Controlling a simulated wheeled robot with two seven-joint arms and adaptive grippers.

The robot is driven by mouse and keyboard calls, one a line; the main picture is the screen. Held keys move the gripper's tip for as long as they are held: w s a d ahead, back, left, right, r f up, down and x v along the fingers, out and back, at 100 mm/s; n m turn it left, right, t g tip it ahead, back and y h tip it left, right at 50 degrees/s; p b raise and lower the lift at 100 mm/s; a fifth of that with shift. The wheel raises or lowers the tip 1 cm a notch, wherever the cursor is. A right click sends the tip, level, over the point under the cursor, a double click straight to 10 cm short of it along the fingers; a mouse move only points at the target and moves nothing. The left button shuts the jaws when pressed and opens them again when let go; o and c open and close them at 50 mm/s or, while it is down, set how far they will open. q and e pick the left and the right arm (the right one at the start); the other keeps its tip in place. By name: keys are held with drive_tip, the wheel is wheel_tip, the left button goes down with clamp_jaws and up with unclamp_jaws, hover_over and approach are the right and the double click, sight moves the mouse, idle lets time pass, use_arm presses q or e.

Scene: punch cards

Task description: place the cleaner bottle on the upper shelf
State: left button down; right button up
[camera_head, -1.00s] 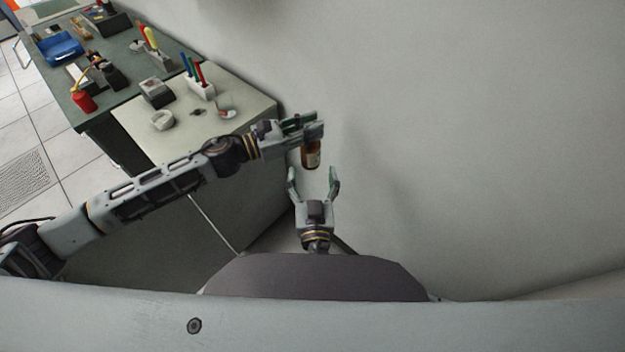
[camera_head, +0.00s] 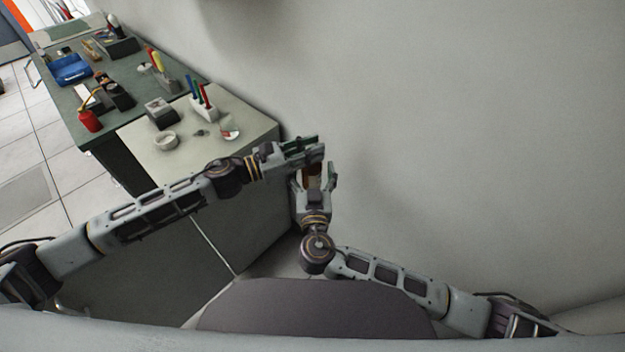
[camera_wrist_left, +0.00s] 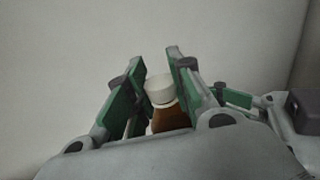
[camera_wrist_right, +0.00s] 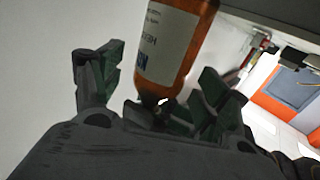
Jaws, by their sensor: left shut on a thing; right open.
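The cleaner bottle is brown with a pale label and a white cap. My left gripper (camera_head: 318,146) is shut on it; the left wrist view shows the white cap (camera_wrist_left: 160,90) and brown neck between the green pads. The right wrist view shows the labelled brown bottle (camera_wrist_right: 172,40) hanging between the open fingers of my right gripper (camera_wrist_right: 158,88). In the head view my right gripper (camera_head: 314,176) is just below the left one, its fingers on either side of the bottle. I cannot tell whether they touch it. I cannot make out an upper shelf.
A pale cabinet top (camera_head: 185,145) holds a round bowl (camera_head: 165,140), a pen holder (camera_head: 203,110) and a glass (camera_head: 229,130). A bare wall (camera_head: 450,130) fills the right.

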drive_tip(key=shift+w+a, duration=0.1)
drive_tip(key=shift+w, duration=1.05)
drive_tip(key=c, duration=1.1)
use_arm(q)
drive_tip(key=c, duration=1.2)
unclamp_jaws()
use_arm(e)
drive_tip(key=shift+c, duration=1.3)
use_arm(q)
drive_tip(key=shift+o, duration=0.2)
drive_tip(key=shift+a, duration=0.1)
drive_tip(key=v, duration=1.1)
drive_tip(key=shift+s+a, duration=0.2)
drive_tip(key=shift+a, duration=0.1)
